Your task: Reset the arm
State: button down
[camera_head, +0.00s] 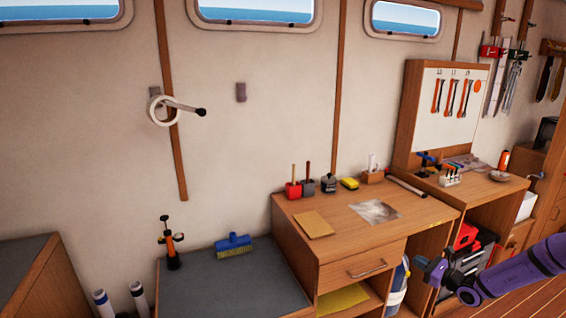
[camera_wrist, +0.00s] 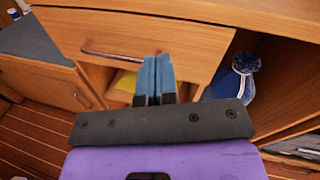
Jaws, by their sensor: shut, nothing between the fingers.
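My purple arm (camera_head: 520,271) reaches in from the lower right in the head view. My gripper (camera_head: 431,271) is in front of the wooden workbench, near the open bay to the right of its drawer. In the wrist view my gripper (camera_wrist: 156,75) shows two blue fingers pressed together with nothing between them. The fingers point toward the bench's drawer front (camera_wrist: 120,45) and appear apart from it.
The workbench (camera_head: 360,235) carries several small items along its back and a tan sheet (camera_head: 314,224). A blue brush (camera_head: 233,245) lies on the lower grey top. Wooden floor (camera_head: 530,300) is clear at lower right.

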jog(key=s+a+r+n+g, duration=0.4)
jog(key=a+r+n, duration=0.2)
jog(key=r, duration=0.5)
jog(key=s+a+r+n+g+h, duration=0.1)
jog(key=s+a+r+n+g, duration=0.45)
jog(key=r, duration=0.45)
jog(key=s+a+r+n+g, duration=0.35)
jog(key=a+r+n, duration=0.3)
jog(key=r, duration=0.45)
jog(key=s+a+r+n+h, duration=0.2)
jog(key=s+r+n+h, duration=0.1)
jog(key=s+r, duration=0.4)
jog(key=s+a+r+n+h, duration=0.2)
jog(key=s+r, duration=0.2)
jog(key=s, duration=0.5)
jog(key=s+d+r+n+t+h, duration=0.1)
jog(key=s+r+n+h, duration=0.1)
jog(key=s, duration=0.5)
jog(key=s+d+r+n+t+h, duration=0.1)
jog(key=s+r+t, duration=0.1)
jog(key=s, duration=0.6)
jog(key=shift+d+r+n+t+h, duration=0.2)
jog(key=shift+d+n+t+h, duration=0.1)
jog(key=shift+n+h, duration=0.1)
